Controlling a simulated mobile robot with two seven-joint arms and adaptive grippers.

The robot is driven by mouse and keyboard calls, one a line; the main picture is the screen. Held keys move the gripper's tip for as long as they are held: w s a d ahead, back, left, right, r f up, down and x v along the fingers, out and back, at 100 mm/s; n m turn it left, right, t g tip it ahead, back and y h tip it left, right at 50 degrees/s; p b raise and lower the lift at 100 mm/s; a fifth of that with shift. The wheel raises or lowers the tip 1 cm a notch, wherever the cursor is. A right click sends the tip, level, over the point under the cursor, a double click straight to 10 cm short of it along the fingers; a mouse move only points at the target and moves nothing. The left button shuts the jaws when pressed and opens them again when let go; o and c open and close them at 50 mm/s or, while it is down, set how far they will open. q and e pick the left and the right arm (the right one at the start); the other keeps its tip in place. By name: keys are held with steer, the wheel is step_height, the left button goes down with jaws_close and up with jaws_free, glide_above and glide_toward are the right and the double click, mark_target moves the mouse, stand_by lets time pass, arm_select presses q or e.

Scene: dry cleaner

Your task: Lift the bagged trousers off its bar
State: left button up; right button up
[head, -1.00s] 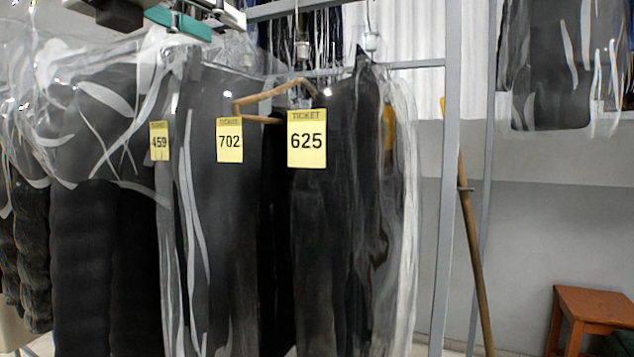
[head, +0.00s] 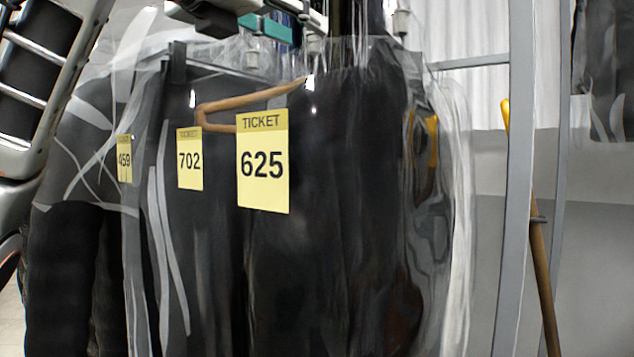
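Dark bagged trousers (head: 330,200) hang in clear plastic at the centre, with a yellow ticket 625 (head: 262,163) in front. Part of a wooden hanger (head: 250,100) shows behind the ticket. Left of it hangs another dark bagged garment (head: 205,235) with ticket 702 (head: 190,160). My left gripper (head: 250,16) is at the top edge, above the garments and near the hanger hooks. It is cut off by the frame, so its opening and any contact with a hook cannot be made out. My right gripper is not in view.
A bagged garment with ticket 459 (head: 125,160) hangs at the left, partly behind my arm. A grey rack post (head: 515,190) stands at the right. A wooden pole with a yellow top (head: 540,260) leans behind it. Another bagged garment (head: 605,70) hangs at upper right.

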mark_target(315, 35)
arm_select(q)
steer(key=p+x, duration=0.1)
steer(key=x, duration=0.4)
steer(key=shift+w+d+r, duration=0.1)
steer(key=shift+w+r, duration=0.1)
steer(key=shift+w, duration=0.1)
jaws_close()
